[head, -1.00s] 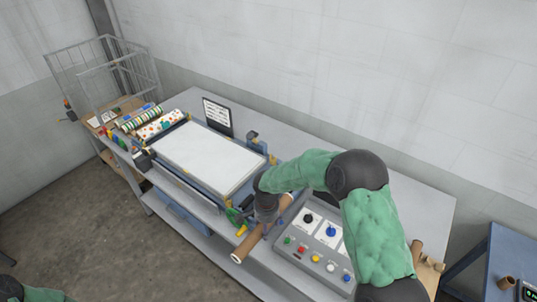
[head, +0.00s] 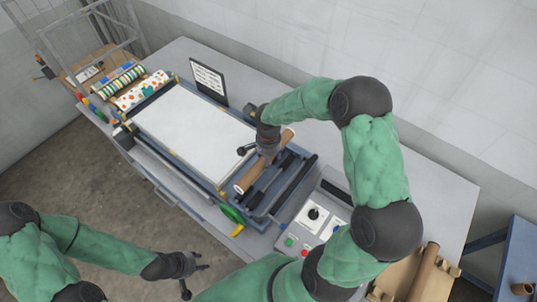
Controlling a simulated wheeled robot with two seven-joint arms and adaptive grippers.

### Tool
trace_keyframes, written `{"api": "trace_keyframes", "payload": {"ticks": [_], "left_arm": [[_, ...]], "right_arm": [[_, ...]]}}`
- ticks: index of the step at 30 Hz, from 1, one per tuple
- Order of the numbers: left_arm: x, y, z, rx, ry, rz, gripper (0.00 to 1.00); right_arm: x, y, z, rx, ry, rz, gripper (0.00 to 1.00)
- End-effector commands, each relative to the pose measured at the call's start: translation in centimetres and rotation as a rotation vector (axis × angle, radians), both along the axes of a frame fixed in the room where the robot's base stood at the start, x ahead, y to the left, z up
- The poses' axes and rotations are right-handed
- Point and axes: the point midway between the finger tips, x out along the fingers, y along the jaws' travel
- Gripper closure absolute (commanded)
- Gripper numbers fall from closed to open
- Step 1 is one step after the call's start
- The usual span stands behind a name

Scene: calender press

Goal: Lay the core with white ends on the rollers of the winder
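The brown core with a white end (head: 246,181) lies along the dark rollers of the winder (head: 283,178), parallel to them. It seems to rest there, though exact contact is hard to see. My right gripper (head: 258,154) is over the core's middle and hides part of it. One of its fingers stands out to the left, apart from the core, so it looks open around it; the other finger is partly hidden. My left gripper (head: 195,281) is open and empty at the bottom, over the floor in front of the bench.
The white press bed (head: 195,130) lies left of the winder, with patterned rolls (head: 142,92) beyond. A control box (head: 312,214) stands right of the winder. Another brown core (head: 424,270) lies in a wooden holder at the lower right. A sign (head: 208,80) stands behind.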

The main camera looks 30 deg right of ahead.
Motion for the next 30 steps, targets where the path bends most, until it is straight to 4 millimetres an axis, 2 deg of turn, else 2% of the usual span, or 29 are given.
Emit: {"api": "trace_keyframes", "payload": {"ticks": [25, 30], "left_arm": [[0.1, 0.0, -3.5, 0.0, -0.001, -0.001, 0.6], [0.1, 0.0, -5.2, 0.0, -0.001, -0.001, 0.6]], "right_arm": [[0.0, 0.0, -7.2, 0.0, 0.0, 0.0, 0.69], [0.0, 0.0, -8.6, -0.001, -0.001, 0.0, 0.69]]}}
